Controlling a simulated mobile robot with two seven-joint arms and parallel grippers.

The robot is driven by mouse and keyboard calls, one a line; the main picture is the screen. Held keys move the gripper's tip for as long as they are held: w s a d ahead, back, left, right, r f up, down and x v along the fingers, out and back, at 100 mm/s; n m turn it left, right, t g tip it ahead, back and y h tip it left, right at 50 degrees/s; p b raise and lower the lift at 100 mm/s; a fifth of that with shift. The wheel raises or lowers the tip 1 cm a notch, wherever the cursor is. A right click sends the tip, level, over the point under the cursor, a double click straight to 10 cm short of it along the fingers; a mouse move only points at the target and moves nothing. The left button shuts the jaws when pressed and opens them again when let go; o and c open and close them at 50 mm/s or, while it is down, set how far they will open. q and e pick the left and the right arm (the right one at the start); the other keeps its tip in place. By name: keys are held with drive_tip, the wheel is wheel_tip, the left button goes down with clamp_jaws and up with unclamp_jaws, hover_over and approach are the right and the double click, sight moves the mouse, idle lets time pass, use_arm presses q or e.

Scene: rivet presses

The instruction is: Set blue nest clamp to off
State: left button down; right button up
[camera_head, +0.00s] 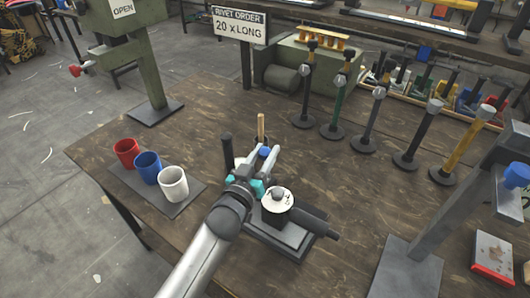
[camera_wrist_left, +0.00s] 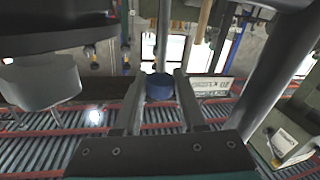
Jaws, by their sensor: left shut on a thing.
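The blue clamp knob (camera_head: 265,151) stands at the back of a small dark fixture (camera_head: 270,238) on the brown bench. My left gripper (camera_head: 264,160) reaches over from the front, with its two fingers closed on either side of the knob. In the left wrist view the blue knob (camera_wrist_left: 160,88) sits between the fingertips of the left gripper (camera_wrist_left: 160,98). Its lever and the clamp's mount are mostly hidden by my left arm. A white-topped dial (camera_head: 278,200) sits on the fixture just right of the gripper. My right gripper is not in view.
A black handle (camera_head: 227,152) and a tan-topped rod (camera_head: 261,128) stand close to the gripper. Red (camera_head: 126,152), blue (camera_head: 148,166) and white (camera_head: 173,184) cups stand to the left. Several upright tools stand at the back right. A grey press (camera_head: 440,215) stands at right.

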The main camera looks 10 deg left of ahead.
use_arm(q)
drive_tip(key=shift+w+r+p, duration=0.2)
drive_tip(key=shift+p, duration=0.4)
drive_tip(key=w+d+f+g+y+p, duration=0.1)
drive_tip(key=w+d+f+g+p, duration=0.1)
drive_tip(key=w+g+p, duration=0.1)
drive_tip(key=w+d+f+m+g+y+p, duration=0.1)
drive_tip(key=w+d+f+g+p, duration=0.1)
drive_tip(key=w+g, duration=0.3)
drive_tip(key=shift+w+f+g+p, duration=0.3)
drive_tip(key=shift+w+g+p, duration=0.1)
drive_tip(key=shift+w+p, duration=0.4)
drive_tip(key=shift+w+d, duration=0.1)
